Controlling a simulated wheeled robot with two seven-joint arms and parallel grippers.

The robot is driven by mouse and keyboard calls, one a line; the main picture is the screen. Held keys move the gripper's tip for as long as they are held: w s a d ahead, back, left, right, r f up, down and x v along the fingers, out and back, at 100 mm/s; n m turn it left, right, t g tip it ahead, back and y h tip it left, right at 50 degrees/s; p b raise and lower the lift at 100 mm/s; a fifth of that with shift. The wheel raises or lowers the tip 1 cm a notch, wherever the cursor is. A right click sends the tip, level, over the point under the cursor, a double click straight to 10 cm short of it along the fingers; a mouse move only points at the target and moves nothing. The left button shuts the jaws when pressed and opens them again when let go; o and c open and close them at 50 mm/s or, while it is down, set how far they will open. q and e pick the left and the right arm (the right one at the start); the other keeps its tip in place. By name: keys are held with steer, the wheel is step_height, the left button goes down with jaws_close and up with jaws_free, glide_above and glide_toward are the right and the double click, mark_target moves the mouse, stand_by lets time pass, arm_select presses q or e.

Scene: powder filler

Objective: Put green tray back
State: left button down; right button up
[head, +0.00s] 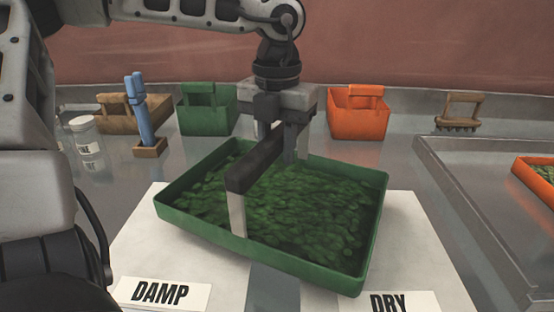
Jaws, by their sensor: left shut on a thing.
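The green tray (375,225) is in the middle of the head view, full of green leaf-like pieces. It stands at an angle over the white DAMP and DRY mats; whether it touches them or is a little above, I cannot tell. My left gripper (266,185) comes down over the tray from above. Its fingers are spread across the tray, one at the near wall and one by the far wall, and it is shut on the tray. The exact contact at the far wall is hard to see. My right gripper is not in view.
A green handled bin (207,120), an orange handled bin (357,122), a wooden bin (118,118), a blue tool (140,110) in a holder and a brush (460,112) line the back. An orange tray (532,175) lies in the metal basin (450,165).

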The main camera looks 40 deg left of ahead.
arm_select(q)
steer(key=shift+w+a+f, duration=0.15)
steer(key=shift+w+f, duration=0.05)
steer(key=shift+f, duration=1.55)
steer(key=shift+f+b, duration=0.25)
steer(key=shift+b, duration=0.05)
steer(key=c, duration=1.1)
jaws_free()
steer(key=shift+r, duration=0.2)
step_height(320, 180, up, 12)
steer(key=shift+r+p, duration=0.1)
steer(key=shift+p, duration=0.35)
